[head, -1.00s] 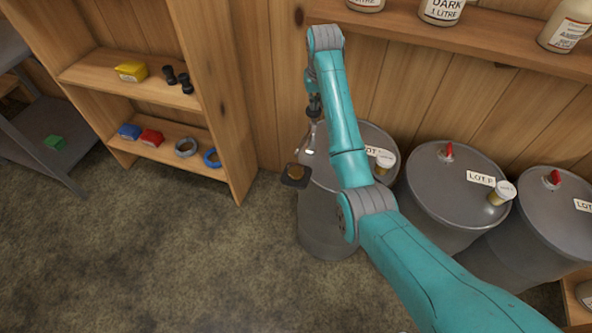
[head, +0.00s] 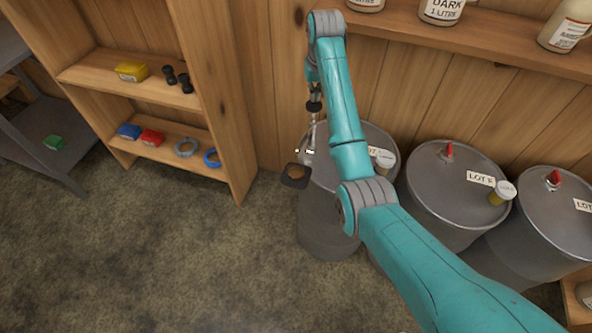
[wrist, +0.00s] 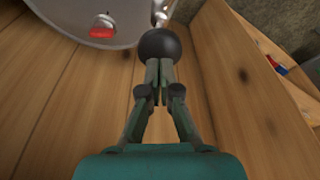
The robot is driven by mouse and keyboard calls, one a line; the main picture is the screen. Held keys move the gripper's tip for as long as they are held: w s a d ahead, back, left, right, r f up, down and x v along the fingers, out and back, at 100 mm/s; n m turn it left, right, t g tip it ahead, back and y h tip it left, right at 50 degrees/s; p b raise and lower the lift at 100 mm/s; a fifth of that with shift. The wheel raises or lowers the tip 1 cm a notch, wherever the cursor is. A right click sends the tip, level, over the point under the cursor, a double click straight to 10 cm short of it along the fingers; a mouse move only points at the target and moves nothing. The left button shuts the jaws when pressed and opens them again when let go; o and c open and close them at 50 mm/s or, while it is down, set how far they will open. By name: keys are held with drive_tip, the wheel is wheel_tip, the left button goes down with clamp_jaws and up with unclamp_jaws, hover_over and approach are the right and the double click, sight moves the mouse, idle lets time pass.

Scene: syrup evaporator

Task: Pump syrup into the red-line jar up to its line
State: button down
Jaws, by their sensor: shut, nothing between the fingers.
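The leftmost grey drum (head: 330,225) stands behind my arm. A bright metal pump part (head: 305,151) shows at its left edge. Below it, a dark square platform (head: 288,182) carries a small brown round shape (head: 297,172); I cannot tell whether this is the jar, and no red line shows. My gripper (head: 314,105) is above the drum, pointing down. In the wrist view my gripper (wrist: 160,97) is shut and empty, its tips close to or against a black ball knob (wrist: 158,46). A metal rod (wrist: 160,14) shows beyond the knob.
Two more drums (head: 455,190) (head: 545,215) with red caps stand to the right. A wall shelf (head: 480,40) with bottles runs above. A wooden shelf unit (head: 222,110) with small goods stands left. The floor in front is clear.

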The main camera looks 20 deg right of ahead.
sight(315, 104)
drive_tip(key=shift+f, duration=0.1)
drive_tip(key=shift+f, duration=2.4)
drive_tip(key=shift+r, duration=2.5)
drive_tip(key=shift+f, duration=1.45)
drive_tip(key=shift+r, duration=1.5)
